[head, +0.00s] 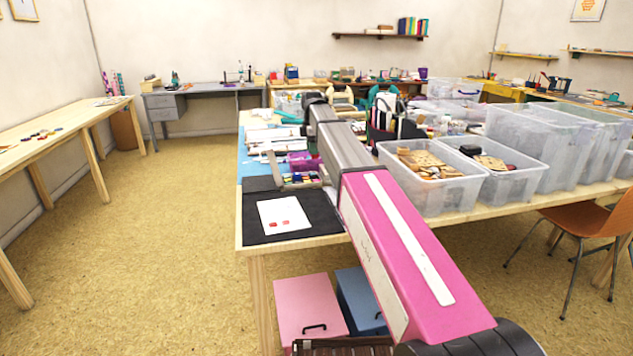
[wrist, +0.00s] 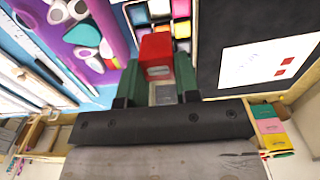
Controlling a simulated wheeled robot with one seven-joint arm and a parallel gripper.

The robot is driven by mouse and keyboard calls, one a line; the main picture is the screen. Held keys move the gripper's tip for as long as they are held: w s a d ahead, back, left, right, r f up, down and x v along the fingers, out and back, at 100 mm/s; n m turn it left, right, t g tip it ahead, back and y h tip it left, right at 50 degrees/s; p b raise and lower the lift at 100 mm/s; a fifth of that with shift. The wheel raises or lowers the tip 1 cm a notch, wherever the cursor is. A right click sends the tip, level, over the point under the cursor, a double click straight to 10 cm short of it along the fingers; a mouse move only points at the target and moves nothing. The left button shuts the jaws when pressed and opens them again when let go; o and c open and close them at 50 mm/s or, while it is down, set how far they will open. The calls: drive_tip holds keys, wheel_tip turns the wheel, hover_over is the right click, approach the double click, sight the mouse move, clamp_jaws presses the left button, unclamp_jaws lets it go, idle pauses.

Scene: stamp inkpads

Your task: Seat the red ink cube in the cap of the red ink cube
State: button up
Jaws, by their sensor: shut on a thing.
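In the wrist view my gripper (wrist: 156,64) has its two green fingers shut on the red ink cube (wrist: 156,48). The cube is held above the table, close to a group of several coloured ink cubes (wrist: 180,10). A pale grey squarish piece (wrist: 163,95) shows between the fingers below the cube; I cannot tell whether it is the cap. I cannot pick out the cap of the red ink cube for certain in either view. In the head view my arm hides most of the gripper, and the small coloured cubes (head: 298,178) show beside it.
A white sheet (wrist: 258,62) with two red prints lies on a black mat (wrist: 218,25). A purple tray (wrist: 105,20) with white items is at the left. Clear bins (head: 430,200) stand right of my arm on the table.

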drive_tip(key=shift+f, duration=4.8)
drive_tip(key=shift+f, duration=0.15)
drive_tip(key=o, duration=0.8)
drive_tip(key=r, duration=1)
drive_tip(key=shift+s+r, duration=0.2)
drive_tip(key=shift+r, duration=0.2)
